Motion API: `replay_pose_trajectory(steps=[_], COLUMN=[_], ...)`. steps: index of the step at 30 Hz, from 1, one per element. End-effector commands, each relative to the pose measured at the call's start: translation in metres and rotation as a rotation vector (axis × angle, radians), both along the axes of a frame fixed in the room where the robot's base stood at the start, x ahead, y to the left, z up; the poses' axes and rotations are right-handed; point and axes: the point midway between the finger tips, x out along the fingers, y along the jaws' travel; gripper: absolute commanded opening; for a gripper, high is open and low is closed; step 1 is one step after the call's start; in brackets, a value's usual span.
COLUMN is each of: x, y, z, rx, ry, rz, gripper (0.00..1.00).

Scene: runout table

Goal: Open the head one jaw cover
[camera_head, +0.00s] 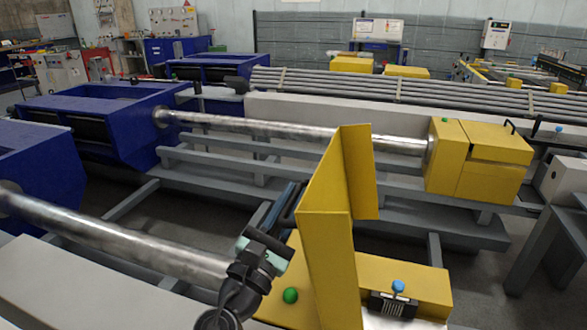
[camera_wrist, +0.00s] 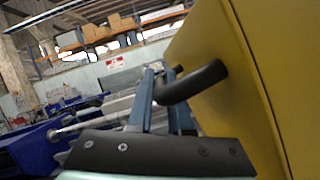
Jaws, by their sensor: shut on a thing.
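The near yellow jaw cover (camera_head: 328,235) stands raised and roughly upright above its yellow housing (camera_head: 405,275) in the head view. I take it for the head one cover. Its flat yellow panel fills the right of the wrist view (camera_wrist: 240,70). A black bar handle (camera_wrist: 200,80) sticks out from the panel. My gripper (camera_head: 290,203) is on the left side of the cover, and its blue-grey fingers (camera_wrist: 160,90) are shut on the handle. In the head view the handle is mostly hidden by the fingers and cover edge.
A green button (camera_head: 290,295) and a blue knob (camera_head: 398,286) sit on the near housing. A steel bar (camera_head: 110,240) runs in from the left. Behind stands a second yellow head (camera_head: 480,165) with its cover down. Grey rails (camera_head: 300,185) lie between.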

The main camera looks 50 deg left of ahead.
Motion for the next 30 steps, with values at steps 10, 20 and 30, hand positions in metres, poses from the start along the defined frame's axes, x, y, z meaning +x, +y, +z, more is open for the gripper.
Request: replay_pose_trajectory(steps=[10,20,30], x=[0.0,-0.014,-0.072], y=[0.0,-0.007,-0.034], z=[0.0,-0.008,-0.034], rx=[0.001,0.001,0.0], ry=[0.0,0.003,0.004], rz=[0.0,0.0,0.003], gripper=[0.47,0.47,0.47])
